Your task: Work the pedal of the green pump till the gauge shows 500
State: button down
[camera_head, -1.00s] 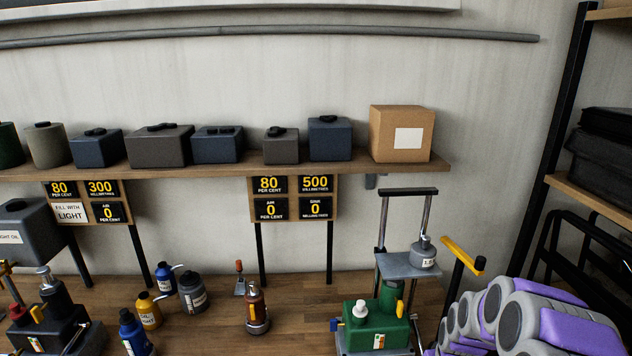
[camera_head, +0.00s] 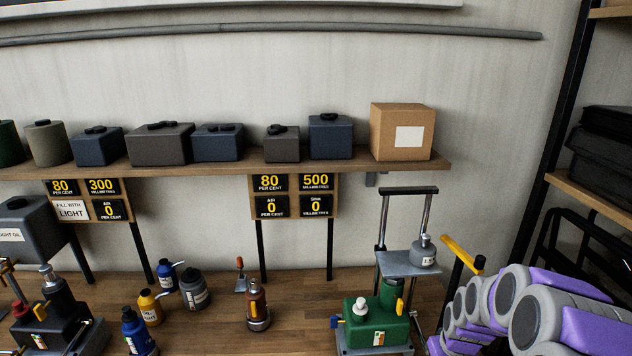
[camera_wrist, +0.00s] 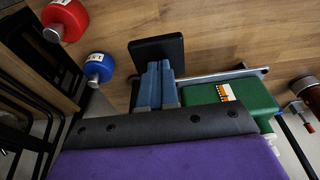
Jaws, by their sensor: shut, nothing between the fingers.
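The green pump (camera_head: 375,330) stands on the wooden floor at lower centre right, with a grey plate and a black-topped metal frame above it. Its green body also shows in the wrist view (camera_wrist: 232,98). A black pad (camera_wrist: 157,50), seemingly the pedal, lies just beyond the fingertips of my gripper (camera_wrist: 160,68). A metal bar runs beside it towards the green body. My gripper is shut and empty; I cannot tell whether it touches the pad. The gauge board (camera_head: 292,196) reads 80 and 500 above, 0 and 0 below. In the head view my gripper is hidden.
A yellow-topped black bar (camera_head: 462,252) stands right of the pump, close to my arm. Bottles (camera_head: 193,291) and a black pump (camera_head: 52,318) stand at left. A black rack (camera_head: 560,150) is at right. Red (camera_wrist: 66,20) and blue (camera_wrist: 98,68) weights show in the wrist view.

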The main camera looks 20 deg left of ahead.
jog(key=shift+w+a+p+v, duration=0.1)
jog(key=shift+w+p+v, duration=0.15)
jog(key=shift+v, duration=0.75)
jog(key=shift+w+a+p+v, duration=0.1)
jog(key=shift+w+p+v, duration=0.2)
jog(key=shift+v, duration=0.7)
jog(key=shift+w+p+v, duration=0.1)
jog(key=shift+p+v, duration=0.25)
jog(key=shift+v, duration=0.6)
jog(key=shift+r, duration=0.15)
